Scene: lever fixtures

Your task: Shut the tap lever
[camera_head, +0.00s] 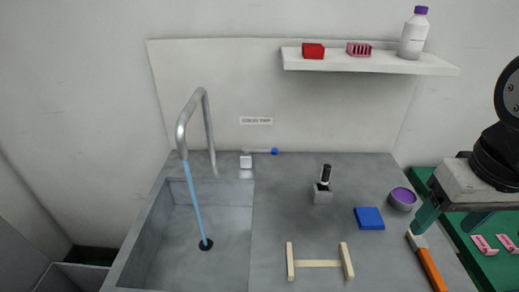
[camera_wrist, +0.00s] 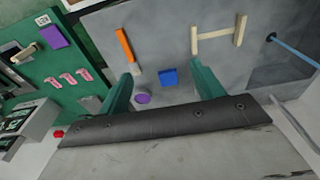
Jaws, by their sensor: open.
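My gripper (camera_head: 446,227), with green fingers, is at the far right, well away from the lever. In the wrist view my gripper (camera_wrist: 162,72) is open and empty; the lever is not seen there.
On the counter are a black-handled fixture (camera_head: 323,192), a blue block (camera_head: 369,218), a purple-topped bowl (camera_head: 402,198), a wooden frame (camera_head: 318,263) and an orange-handled tool (camera_head: 431,268). A shelf (camera_head: 370,62) overhangs the back right. The sink (camera_head: 180,255) lies left.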

